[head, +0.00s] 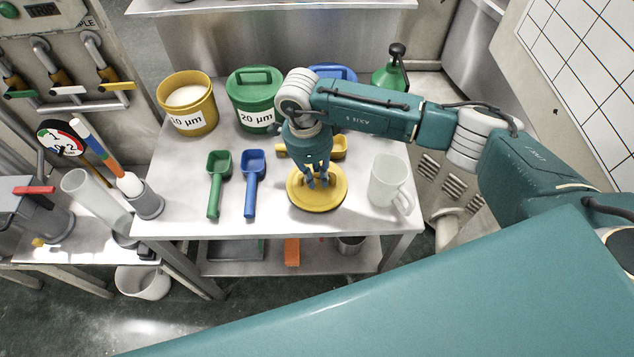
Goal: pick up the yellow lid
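The yellow lid (331,200) lies flat near the front edge of the steel table, right of the scoops. My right gripper (318,184) points down over the middle of the lid, its fingertips at or just above the lid's top. The fingers cover the lid's centre, so any handle there is hidden. I cannot tell whether they are closed on it. My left gripper is not in view.
An open yellow bucket (196,121), a lidded green bucket (255,118) and a partly hidden blue one stand behind. A green scoop (214,187) and a blue scoop (250,187) lie left. A yellow scoop (340,147) lies behind my gripper. A white jug (387,181) stands right.

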